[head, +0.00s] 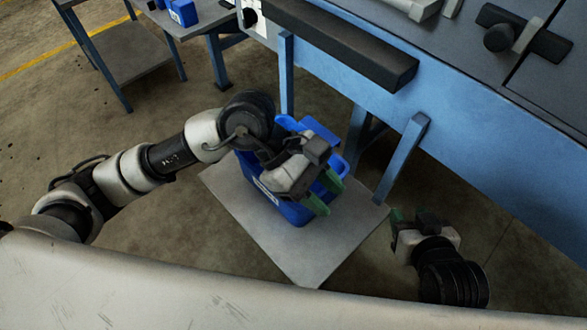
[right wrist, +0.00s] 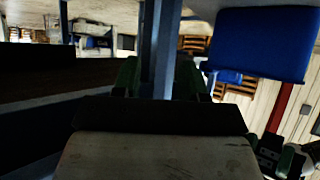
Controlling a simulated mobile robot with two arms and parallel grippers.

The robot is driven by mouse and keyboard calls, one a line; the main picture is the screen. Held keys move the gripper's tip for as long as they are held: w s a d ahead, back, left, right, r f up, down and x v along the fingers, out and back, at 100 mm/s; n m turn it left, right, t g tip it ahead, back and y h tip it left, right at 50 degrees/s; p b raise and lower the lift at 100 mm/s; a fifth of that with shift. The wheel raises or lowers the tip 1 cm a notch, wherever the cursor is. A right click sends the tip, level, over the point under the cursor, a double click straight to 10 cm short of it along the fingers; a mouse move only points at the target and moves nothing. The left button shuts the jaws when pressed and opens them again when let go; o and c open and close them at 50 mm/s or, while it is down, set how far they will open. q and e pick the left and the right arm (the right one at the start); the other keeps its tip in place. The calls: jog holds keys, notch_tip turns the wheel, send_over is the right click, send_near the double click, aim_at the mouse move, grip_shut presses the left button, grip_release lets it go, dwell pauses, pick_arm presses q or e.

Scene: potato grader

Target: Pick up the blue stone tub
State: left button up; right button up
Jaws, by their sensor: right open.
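The blue tub (head: 264,196) stands on a grey flat plate (head: 300,262) and has a white label on its near side. My left gripper (head: 325,194) is over the tub's right part, its two green fingers pointing down and apart. It hides much of the tub's inside, and I cannot tell whether the fingers touch the wall. My right gripper (head: 398,216) is right of the plate, clear of the tub. In the right wrist view its green fingers (right wrist: 158,78) are apart with nothing held, and a plain blue face, apparently the tub (right wrist: 262,42), shows at upper right.
The blue machine (head: 455,110) with a dark padded bar (head: 345,45) runs along the back and right. Its blue leg (head: 402,158) stands close behind the plate. A side table (head: 205,18) at upper left holds blue containers (head: 183,12). Floor is open at left.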

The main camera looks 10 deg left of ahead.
pick_arm(q)
jog(key=w+a+f+m+t+y, duration=0.1)
jog(key=w+a+f+y, duration=0.2)
jog(key=a+y, duration=0.1)
jog(key=m+t+y, duration=0.1)
jog(key=t+y, duration=0.1)
jog(key=y, duration=0.3)
send_over(268, 199)
jog(key=shift+s+d+f, duration=0.1)
jog(key=shift+d+f, duration=0.05)
jog(key=shift+a+f+t, duration=0.25)
jog(key=shift+a+t, duration=0.05)
notch_tip(268, 199, down, 5)
jog(key=shift+r+b, duration=0.2)
jog(key=shift+b, duration=0.55)
jog(key=f, duration=0.1)
jog(key=f+b, duration=0.1)
jog(key=f, duration=0.3)
jog(key=shift+w+b, duration=0.3)
jog(key=shift+f, duration=0.3)
pick_arm(e)
notch_tip(268, 199, up, 11)
jog(key=w+a+t+y, duration=0.2)
jog(key=w+t+y, duration=0.1)
jog(key=t, duration=0.6)
jog(key=shift+a, duration=0.25)
pick_arm(q)
jog(key=shift+c, duration=0.4)
pick_arm(e)
jog(key=shift+r, duration=0.1)
